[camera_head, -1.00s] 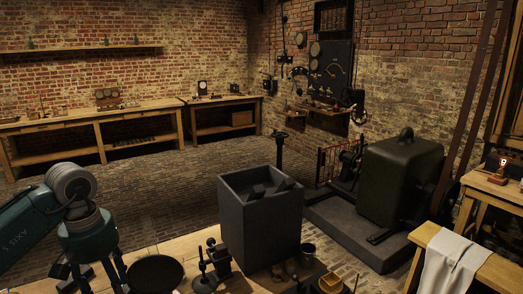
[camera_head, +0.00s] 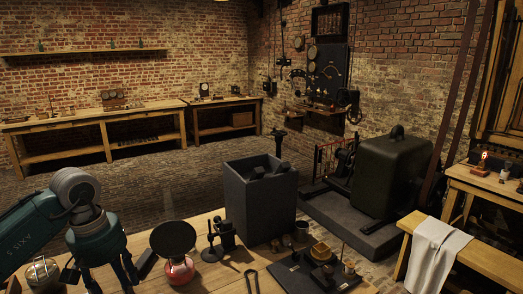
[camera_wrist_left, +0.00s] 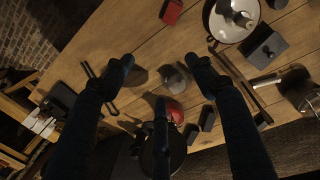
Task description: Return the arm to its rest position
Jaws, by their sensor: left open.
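My left arm (camera_head: 72,212) comes in from the left in the head view, with a dark teal gripper (camera_head: 104,284) pointing down over the wooden table (camera_head: 205,284). A small glass object (camera_wrist_left: 172,78) shows on the table below that gap. My right gripper is in neither view.
A dark square tub (camera_head: 258,213) holding dark blocks stands at the table's back. A black stand (camera_head: 212,243) is left of it, and a dark board (camera_head: 291,281) carries small items at right. A glass jar (camera_head: 43,272) is at the lower left.

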